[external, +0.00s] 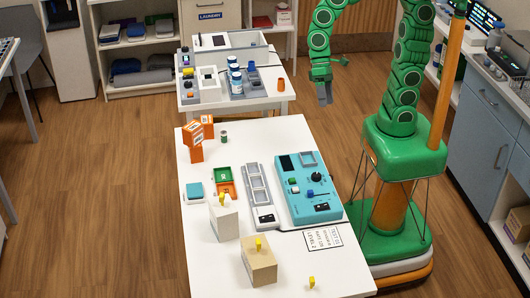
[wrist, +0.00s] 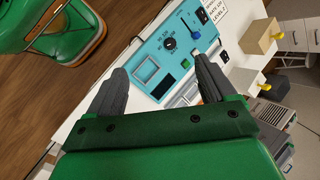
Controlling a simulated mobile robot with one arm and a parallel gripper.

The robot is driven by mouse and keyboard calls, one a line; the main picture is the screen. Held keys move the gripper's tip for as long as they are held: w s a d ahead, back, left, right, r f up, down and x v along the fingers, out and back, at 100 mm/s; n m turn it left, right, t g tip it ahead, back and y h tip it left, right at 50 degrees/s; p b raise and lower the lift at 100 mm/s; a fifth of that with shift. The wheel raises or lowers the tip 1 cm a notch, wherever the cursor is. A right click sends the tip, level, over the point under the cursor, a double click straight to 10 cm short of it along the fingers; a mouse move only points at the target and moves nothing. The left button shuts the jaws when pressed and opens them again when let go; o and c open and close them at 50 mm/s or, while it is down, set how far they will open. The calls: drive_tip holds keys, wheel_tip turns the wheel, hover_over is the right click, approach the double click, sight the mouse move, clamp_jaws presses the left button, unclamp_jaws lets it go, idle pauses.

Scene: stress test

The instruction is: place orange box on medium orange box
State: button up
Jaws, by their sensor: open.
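Orange boxes with pale printed faces stand at the far left of the white table: a nearer, taller orange shape (external: 196,153) and a smaller orange box (external: 207,127) just behind it. The nearer one looks tilted or stacked at its top; I cannot tell which is the medium orange box. My gripper (external: 324,94) hangs above the far right side of the table, well to the right of these boxes. In the wrist view my gripper (wrist: 162,85) is open, with nothing between its fingers. The orange boxes do not show in the wrist view.
A teal panel (external: 318,205) with knobs lies on the table's right, beside a grey tray strip (external: 259,190). An orange tray (external: 226,188), a white block (external: 224,220) and a tan block (external: 259,263) stand on the table. A second table (external: 272,105) holds bottles.

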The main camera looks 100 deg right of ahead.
drive_tip(key=s+d+n+h, duration=0.3)
drive_tip(key=s+d, duration=0.2)
drive_tip(key=s, duration=0.3)
drive_tip(key=s+d+n+g+h, duration=0.1)
drive_tip(key=s+d+n+h, duration=0.2)
drive_tip(key=s, duration=0.6)
drive_tip(key=shift+s+d+f, duration=0.25)
drive_tip(key=shift+d+f, duration=0.05)
drive_tip(key=shift+d, duration=0.65)
